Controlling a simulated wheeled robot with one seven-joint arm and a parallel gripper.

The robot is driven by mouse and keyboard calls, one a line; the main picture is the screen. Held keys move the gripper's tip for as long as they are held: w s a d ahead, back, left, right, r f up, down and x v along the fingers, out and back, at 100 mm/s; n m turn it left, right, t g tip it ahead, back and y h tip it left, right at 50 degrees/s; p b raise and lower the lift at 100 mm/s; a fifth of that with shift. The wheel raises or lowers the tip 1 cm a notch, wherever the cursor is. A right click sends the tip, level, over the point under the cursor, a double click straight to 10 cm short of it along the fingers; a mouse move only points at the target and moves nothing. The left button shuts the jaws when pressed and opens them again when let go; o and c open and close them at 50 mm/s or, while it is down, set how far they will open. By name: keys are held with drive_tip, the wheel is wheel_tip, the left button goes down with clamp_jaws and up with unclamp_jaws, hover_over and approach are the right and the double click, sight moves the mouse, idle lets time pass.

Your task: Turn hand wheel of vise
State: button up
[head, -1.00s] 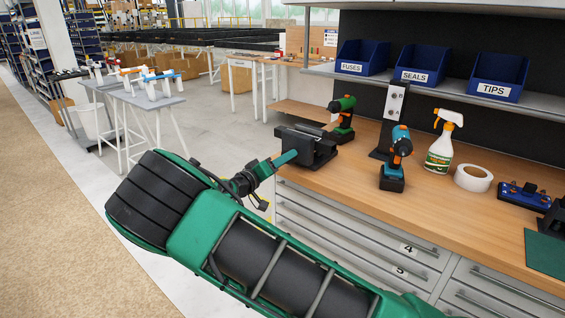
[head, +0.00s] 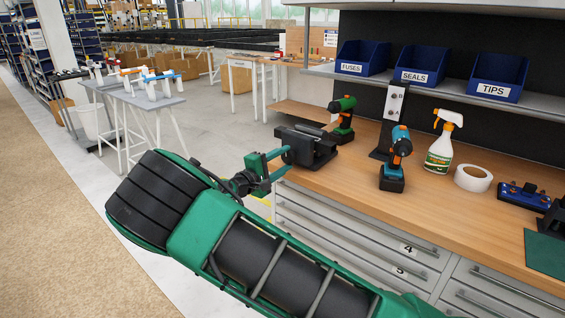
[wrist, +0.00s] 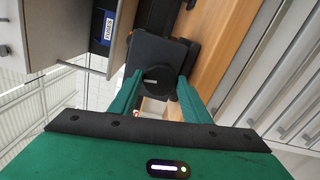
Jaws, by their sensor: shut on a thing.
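The dark vise (head: 313,147) sits at the near left end of the wooden bench. Its hand wheel (wrist: 160,80) shows in the wrist view as a dark round disc with a small light mark, facing my camera. My gripper (head: 286,160) reaches the wheel side of the vise from the left. In the wrist view its two green fingers (wrist: 158,85) lie on opposite sides of the wheel, shut on its rim. In the head view the fingers stand one above the other and the wheel is mostly hidden by them.
A green-and-black drill (head: 343,118) stands behind the vise, and a blue-and-black drill (head: 392,172) stands to its right. A spray bottle (head: 440,155) and a tape roll (head: 473,179) are further right. Drawers (head: 350,233) lie below the bench edge.

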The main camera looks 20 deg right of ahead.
drive_tip(key=n, duration=0.6)
drive_tip(key=shift+w+a+n, duration=0.2)
drive_tip(key=shift+n, duration=0.1)
drive_tip(key=shift+d+n, duration=0.1)
drive_tip(key=shift+n, duration=1.6)
drive_tip(key=shift+d+r, duration=0.1)
drive_tip(key=shift+d, duration=0.05)
drive_tip(key=o, duration=1)
drive_tip(key=shift+o, duration=0.2)
drive_tip(key=v, duration=1)
drive_tip(key=shift+s+a, duration=0.2)
drive_tip(key=shift+a, duration=0.15)
